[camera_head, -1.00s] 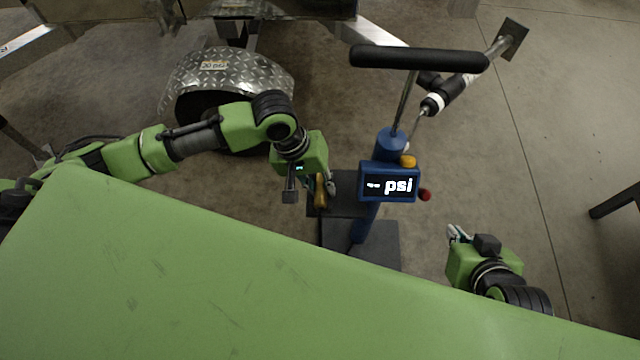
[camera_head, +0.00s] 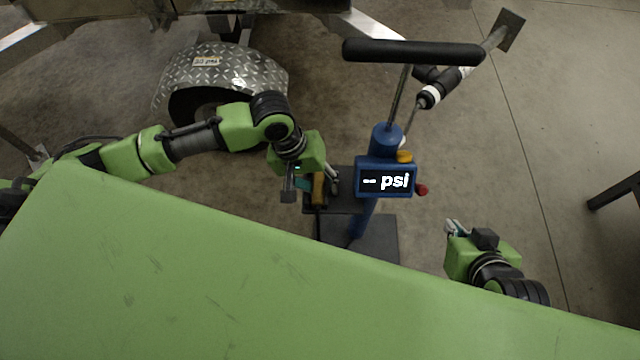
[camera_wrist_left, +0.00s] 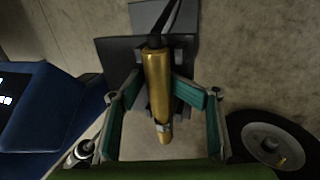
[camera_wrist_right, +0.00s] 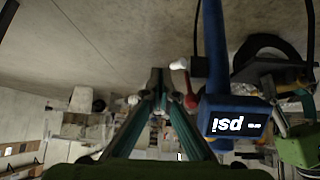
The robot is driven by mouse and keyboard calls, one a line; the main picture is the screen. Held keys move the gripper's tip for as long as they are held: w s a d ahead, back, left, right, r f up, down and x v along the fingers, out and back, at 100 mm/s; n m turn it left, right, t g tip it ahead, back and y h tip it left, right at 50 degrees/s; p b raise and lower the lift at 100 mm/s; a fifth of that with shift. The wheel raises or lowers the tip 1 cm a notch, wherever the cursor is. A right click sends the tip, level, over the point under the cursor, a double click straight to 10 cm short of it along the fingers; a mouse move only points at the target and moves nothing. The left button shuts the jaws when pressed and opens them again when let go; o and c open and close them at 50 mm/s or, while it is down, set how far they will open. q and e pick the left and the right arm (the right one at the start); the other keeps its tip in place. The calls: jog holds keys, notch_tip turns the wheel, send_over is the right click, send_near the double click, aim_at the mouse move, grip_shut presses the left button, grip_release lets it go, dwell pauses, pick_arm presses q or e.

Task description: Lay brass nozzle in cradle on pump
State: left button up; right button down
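The brass nozzle (camera_wrist_left: 158,85) lies lengthwise between dark brackets of the cradle (camera_wrist_left: 181,108) in the left wrist view; whether it is fully seated I cannot tell. A black hose runs from its far end. In the head view the nozzle (camera_head: 318,190) is beside the blue pump (camera_head: 366,215). My left gripper (camera_wrist_left: 157,82) has its teal fingers on either side of the nozzle, with narrow gaps showing; in the head view this gripper (camera_head: 312,188) hangs over the cradle plate. My right gripper (camera_wrist_right: 155,82) is shut and empty, to the right of the pump (camera_head: 454,230).
The pump has a psi display (camera_head: 386,181), a red knob (camera_head: 421,190) and a black top handle (camera_head: 412,51). A trailer wheel under a diamond-plate fender (camera_head: 222,75) stands behind my left arm. Floor right of the pump is clear up to a dark leg (camera_head: 612,192).

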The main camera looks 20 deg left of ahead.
pick_arm(q)
jog(key=shift+s+a+f, duration=0.25)
jog(key=shift+a+f, duration=0.05)
jog(key=shift+a+r, duration=0.1)
jog(key=shift+r, duration=0.15)
jog(key=v, duration=1.2)
jog(key=shift+w+d, duration=0.2)
jog(key=shift+d, duration=0.2)
